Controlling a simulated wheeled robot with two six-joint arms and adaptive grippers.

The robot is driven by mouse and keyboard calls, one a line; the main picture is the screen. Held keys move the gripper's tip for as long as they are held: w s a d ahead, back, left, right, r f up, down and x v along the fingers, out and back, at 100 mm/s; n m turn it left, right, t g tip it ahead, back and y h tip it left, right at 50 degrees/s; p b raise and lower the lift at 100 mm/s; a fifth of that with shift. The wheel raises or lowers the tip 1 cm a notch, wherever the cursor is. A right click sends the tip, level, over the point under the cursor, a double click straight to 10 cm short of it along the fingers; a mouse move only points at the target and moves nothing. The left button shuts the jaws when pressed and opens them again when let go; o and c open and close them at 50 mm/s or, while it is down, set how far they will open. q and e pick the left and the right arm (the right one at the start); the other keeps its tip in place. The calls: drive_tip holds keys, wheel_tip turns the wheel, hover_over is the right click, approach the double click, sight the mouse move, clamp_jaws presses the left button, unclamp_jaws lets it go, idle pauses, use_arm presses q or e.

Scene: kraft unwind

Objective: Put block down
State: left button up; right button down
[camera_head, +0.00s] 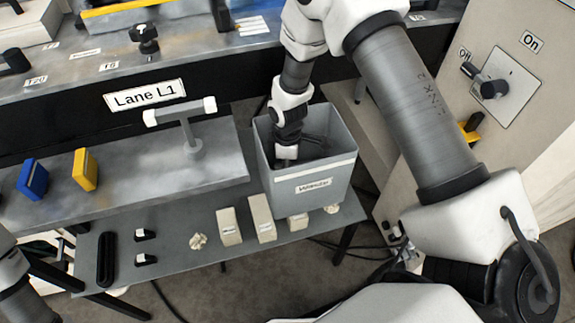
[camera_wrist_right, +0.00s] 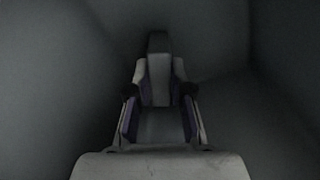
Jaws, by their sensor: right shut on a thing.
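My right arm reaches down into a grey bin (camera_head: 312,187) with a white label on its front. My right gripper (camera_head: 315,146) is inside the bin, partly hidden by its walls and by my wrist. In the dim right wrist view my right gripper (camera_wrist_right: 160,100) is shut on a block (camera_wrist_right: 159,78), which looks pale grey with a dark far end. Its true colour is hard to tell, and I cannot tell whether it touches the bin floor. Part of my left arm shows at the lower left edge; its gripper is out of view.
A blue block (camera_head: 33,179) and a yellow block (camera_head: 85,169) stand on the upper shelf near a T-shaped handle (camera_head: 186,122). Cream blocks (camera_head: 229,226) and small black parts (camera_head: 145,234) sit on the lower shelf (camera_head: 180,265). A switch panel (camera_head: 500,85) stands at right.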

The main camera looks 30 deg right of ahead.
drive_tip(key=shift+s, duration=0.1)
drive_tip(key=c, duration=1.1)
unclamp_jaws()
drive_tip(key=shift+o, duration=0.2)
wheel_tip(320, 180, up, 12)
drive_tip(key=shift+r, duration=0.15)
